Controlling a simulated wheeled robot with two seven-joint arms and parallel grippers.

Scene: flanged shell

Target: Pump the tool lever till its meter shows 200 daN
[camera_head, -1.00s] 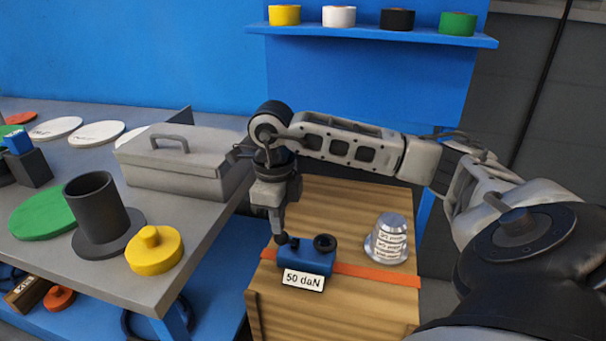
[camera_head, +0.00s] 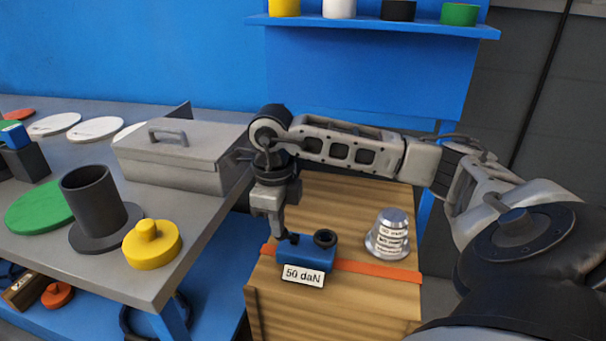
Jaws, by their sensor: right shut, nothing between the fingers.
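The blue tensioning tool (camera_head: 308,256) sits on an orange strap (camera_head: 376,271) across the top of a wooden crate (camera_head: 350,205). Its white meter label (camera_head: 303,275) reads 50 daN. A round black knob (camera_head: 325,238) is on its top right. My right gripper (camera_head: 280,236) points down, shut, with its fingertips at the tool's left end. Whether the fingertips touch the tool, I cannot tell. The lever is not clearly seen there, as the fingers cover that end. My left gripper is out of view.
A silver flanged cup with printed text (camera_head: 387,235) stands on the crate, right of the tool. On the grey bench at left are a grey lidded box (camera_head: 175,165), a black flanged tube (camera_head: 92,205) and a yellow knobbed disc (camera_head: 152,246). A blue shelf (camera_head: 375,27) hangs behind.

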